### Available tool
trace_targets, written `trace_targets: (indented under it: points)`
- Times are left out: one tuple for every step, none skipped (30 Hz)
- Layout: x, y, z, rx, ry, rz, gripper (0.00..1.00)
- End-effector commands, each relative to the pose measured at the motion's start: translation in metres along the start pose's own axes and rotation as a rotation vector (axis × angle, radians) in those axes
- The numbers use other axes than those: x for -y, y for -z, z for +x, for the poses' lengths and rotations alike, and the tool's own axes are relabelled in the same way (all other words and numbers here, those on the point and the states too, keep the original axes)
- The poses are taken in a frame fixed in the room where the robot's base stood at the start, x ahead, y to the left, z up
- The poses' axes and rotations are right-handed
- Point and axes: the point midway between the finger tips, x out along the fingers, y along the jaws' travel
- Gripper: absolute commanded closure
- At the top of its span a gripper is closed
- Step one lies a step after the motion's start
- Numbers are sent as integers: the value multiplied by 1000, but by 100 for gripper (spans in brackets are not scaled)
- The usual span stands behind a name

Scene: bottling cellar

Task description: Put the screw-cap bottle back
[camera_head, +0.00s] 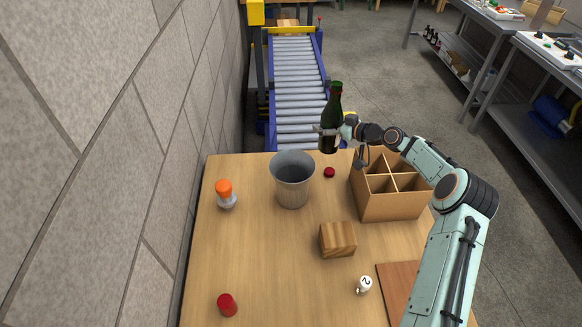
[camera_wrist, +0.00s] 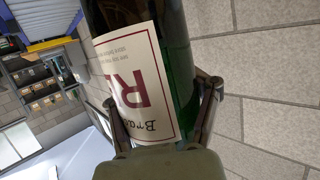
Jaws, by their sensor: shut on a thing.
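A dark green bottle (camera_head: 333,108) with a darker lower part is held upright at the far edge of the table. My gripper (camera_head: 329,131) is shut around its body. In the wrist view the bottle (camera_wrist: 180,60) fills the middle, with a cream label printed in red and black, and my gripper's fingers (camera_wrist: 162,105) press on both sides. I cannot tell whether the base clears the table. A divided wooden crate (camera_head: 385,207) stands to the right of the bottle; the compartments I can see into look empty.
A grey metal bucket (camera_head: 292,181) stands left of the crate. A red cap (camera_head: 329,172), an orange-topped item (camera_head: 225,193), a wooden block (camera_head: 338,240), a white numbered piece (camera_head: 364,285), a red cylinder (camera_head: 227,305) and a brown board (camera_head: 396,290) are on the table (camera_head: 270,270). A roller conveyor (camera_head: 296,90) lies beyond.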

Motion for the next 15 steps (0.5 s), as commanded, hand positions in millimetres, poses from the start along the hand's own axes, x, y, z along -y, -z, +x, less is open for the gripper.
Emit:
trace_targets:
  points:
    - [0,2,0,-2,0,-2,86]
    - [0,4,-1,-2,0,-3,86]
    - [0,8,-2,-3,-1,-4,86]
    - [0,12,-3,-3,-1,-5,86]
    - [0,16,-5,-3,-1,-6,86]
    - [0,25,-7,-3,-1,-7,86]
    - [0,32,-10,-3,-2,-8,86]
    - [0,37,-11,-3,-2,-7,86]
    - [0,45,-14,-3,-2,-7,86]
    - [0,52,-16,-3,-1,-7,86]
    - [0,59,-18,-3,-1,-8,86]
    - [0,64,-19,-3,-1,-6,86]
    - [0,69,-21,-3,-1,-5,86]
    - [0,74,-22,-3,-1,-6,86]
    - [0,81,-25,-2,-1,-6,86]
